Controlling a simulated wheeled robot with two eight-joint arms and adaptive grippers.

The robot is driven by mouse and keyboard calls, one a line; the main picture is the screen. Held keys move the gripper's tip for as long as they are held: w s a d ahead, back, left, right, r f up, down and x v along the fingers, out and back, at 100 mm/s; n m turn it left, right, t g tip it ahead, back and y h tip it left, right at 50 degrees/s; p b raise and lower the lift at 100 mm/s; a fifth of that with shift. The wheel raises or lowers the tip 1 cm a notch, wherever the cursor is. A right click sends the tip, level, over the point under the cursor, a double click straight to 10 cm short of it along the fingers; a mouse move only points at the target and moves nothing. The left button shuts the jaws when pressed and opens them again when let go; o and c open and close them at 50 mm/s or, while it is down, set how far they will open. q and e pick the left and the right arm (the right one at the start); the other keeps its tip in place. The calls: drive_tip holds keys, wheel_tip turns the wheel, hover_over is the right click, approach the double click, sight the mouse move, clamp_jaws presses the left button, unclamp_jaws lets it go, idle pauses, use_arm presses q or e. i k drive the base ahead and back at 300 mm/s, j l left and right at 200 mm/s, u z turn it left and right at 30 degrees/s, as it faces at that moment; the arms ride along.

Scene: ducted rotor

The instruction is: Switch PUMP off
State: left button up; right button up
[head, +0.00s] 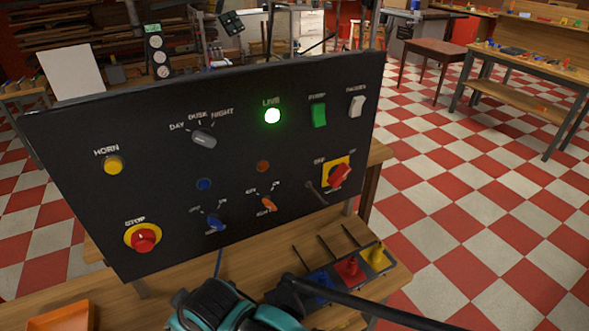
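The black control panel (120,110) stands tilted on a wooden bench. The PUMP switch (319,115) is a green rocker in the panel's upper right, under a blurred label. I cannot tell clearly which way it is tipped. A white rocker (357,106) sits just to its right, and the round LIVE lamp (272,116) to its left glows green. I see neither gripper in the head view, and nothing touches the PUMP switch.
The panel also carries a yellow HORN button (113,166), red STOP button (143,240), grey selector (204,138), and red rotary switch (340,175). A teal and black object (215,306) lies in front. An orange tray (62,317) is at lower left.

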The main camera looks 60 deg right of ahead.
sight(318, 119)
drive_tip(key=k+l+z, duration=0.1)
drive_tip(key=z, duration=1.5)
drive_tip(key=k+l, duration=0.05)
drive_tip(key=l, duration=0.05)
